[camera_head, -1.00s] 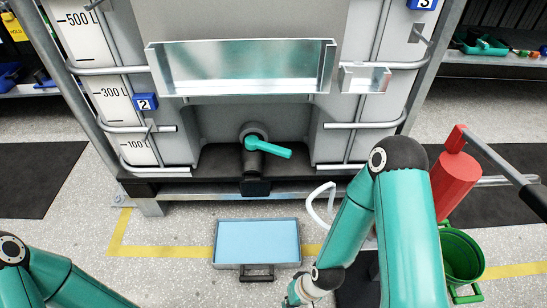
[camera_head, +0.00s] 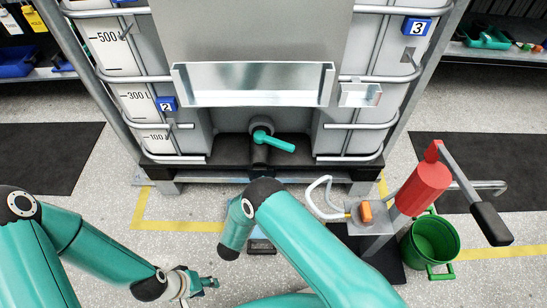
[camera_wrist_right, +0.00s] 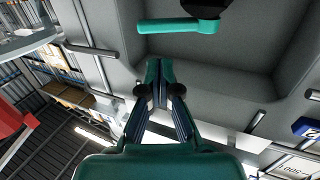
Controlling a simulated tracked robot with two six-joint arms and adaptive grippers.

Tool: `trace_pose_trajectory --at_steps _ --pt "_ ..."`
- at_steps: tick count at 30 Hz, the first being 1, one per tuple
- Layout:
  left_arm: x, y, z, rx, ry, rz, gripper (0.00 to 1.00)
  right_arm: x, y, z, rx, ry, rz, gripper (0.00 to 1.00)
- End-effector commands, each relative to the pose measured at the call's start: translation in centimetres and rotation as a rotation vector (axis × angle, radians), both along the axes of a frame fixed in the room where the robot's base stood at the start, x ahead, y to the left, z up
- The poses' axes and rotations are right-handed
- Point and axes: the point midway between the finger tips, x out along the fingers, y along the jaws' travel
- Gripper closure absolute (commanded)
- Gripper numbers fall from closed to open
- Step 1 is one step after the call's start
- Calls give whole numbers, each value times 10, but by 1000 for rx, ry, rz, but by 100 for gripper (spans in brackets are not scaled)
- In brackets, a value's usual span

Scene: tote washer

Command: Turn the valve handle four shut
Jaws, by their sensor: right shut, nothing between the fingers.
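The teal valve handle (camera_head: 275,142) sits on the outlet at the tank's foot and points right and slightly down in the head view. It also shows at the top of the right wrist view (camera_wrist_right: 178,27), next to a dark round part. My right gripper (camera_wrist_right: 158,68) is shut and empty, apart from the handle in that picture. In the head view my right arm hides its own gripper. My left gripper (camera_head: 205,283) is low at the left, away from the tank; its finger gap is unclear. I see no number four tag.
The caged tank has blue tags 2 (camera_head: 166,103) and 3 (camera_head: 416,27). A metal trough (camera_head: 255,98) juts out above the valve. A red cylinder with a lever (camera_head: 422,187) and a green bucket (camera_head: 432,240) stand at right. The blue tray is mostly hidden behind my right arm.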

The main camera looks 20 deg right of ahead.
Motion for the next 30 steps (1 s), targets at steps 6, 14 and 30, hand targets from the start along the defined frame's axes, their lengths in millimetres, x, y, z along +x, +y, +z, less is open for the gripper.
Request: trace_pose_trajectory --at_steps 6,14,30 --pt "0 0 -6 0 1 0 60 19 -17 0 -4 -8 -9 100" --pt "0 0 -15 0 0 0 60 60 -51 -1 -3 -10 -10 100" --pt "0 0 -25 0 0 0 60 106 -87 1 -4 -6 -4 100"
